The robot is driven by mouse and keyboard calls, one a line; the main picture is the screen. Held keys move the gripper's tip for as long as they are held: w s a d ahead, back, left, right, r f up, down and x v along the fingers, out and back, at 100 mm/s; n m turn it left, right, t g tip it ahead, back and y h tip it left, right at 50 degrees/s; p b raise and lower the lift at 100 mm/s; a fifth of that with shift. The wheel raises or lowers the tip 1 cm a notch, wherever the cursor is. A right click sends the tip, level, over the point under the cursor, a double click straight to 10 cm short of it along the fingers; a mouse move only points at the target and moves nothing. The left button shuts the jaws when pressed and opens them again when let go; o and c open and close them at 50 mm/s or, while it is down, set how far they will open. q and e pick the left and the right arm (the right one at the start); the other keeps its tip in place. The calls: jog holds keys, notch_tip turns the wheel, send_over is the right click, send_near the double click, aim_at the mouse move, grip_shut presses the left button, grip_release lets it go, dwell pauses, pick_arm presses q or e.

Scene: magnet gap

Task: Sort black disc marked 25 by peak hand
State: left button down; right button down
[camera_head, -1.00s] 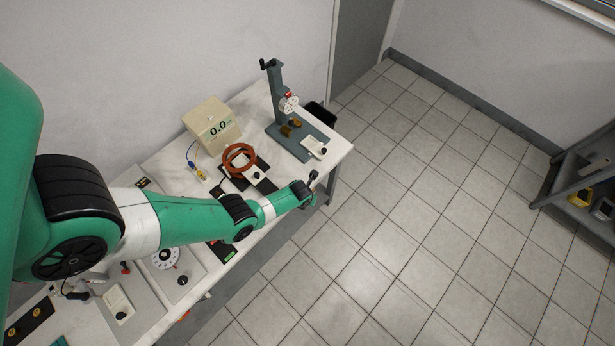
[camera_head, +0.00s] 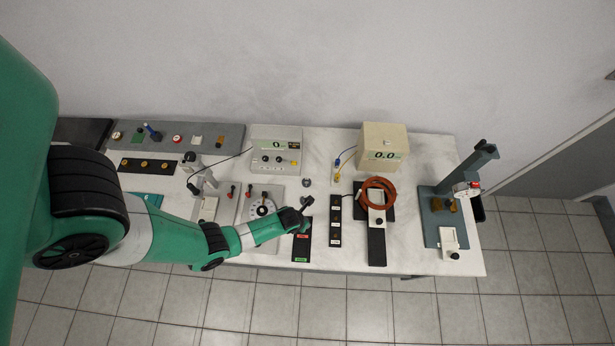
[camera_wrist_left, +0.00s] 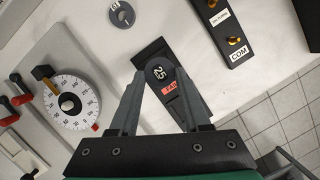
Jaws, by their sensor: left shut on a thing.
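The black disc marked 25 (camera_wrist_left: 160,74) is between the fingertips of my left gripper (camera_wrist_left: 157,78) in the left wrist view. The jaws are shut on it, with its number facing the camera. In the head view my left gripper (camera_head: 304,204) is above the black strip (camera_head: 302,241), near its back end. The strip carries a red label (camera_head: 303,236) and a green label (camera_head: 301,260). The gripper hides part of the strip in the wrist view. The disc itself is too small to make out in the head view. My right gripper is not in view.
A grey disc (camera_wrist_left: 122,14) lies just behind the strip. A dial panel (camera_wrist_left: 71,103) stands left of it and a black block with brass terminals (camera_wrist_left: 229,30) right. Further right are a brown coil (camera_head: 379,183), a beige meter (camera_head: 384,141) and a grey press stand (camera_head: 436,229).

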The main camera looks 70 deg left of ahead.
pick_arm(q)
jog(key=shift+s, duration=0.15)
jog(key=shift+d, duration=0.1)
jog(key=shift+f, duration=0.1)
notch_tip(320, 180, down, 5)
jog(key=b, duration=0.5)
jog(key=shift+f, duration=0.2)
jog(key=shift+f, duration=0.15)
dwell(0.9)
jog(key=shift+c, duration=1.4)
grip_release()
jog(key=c, duration=0.5)
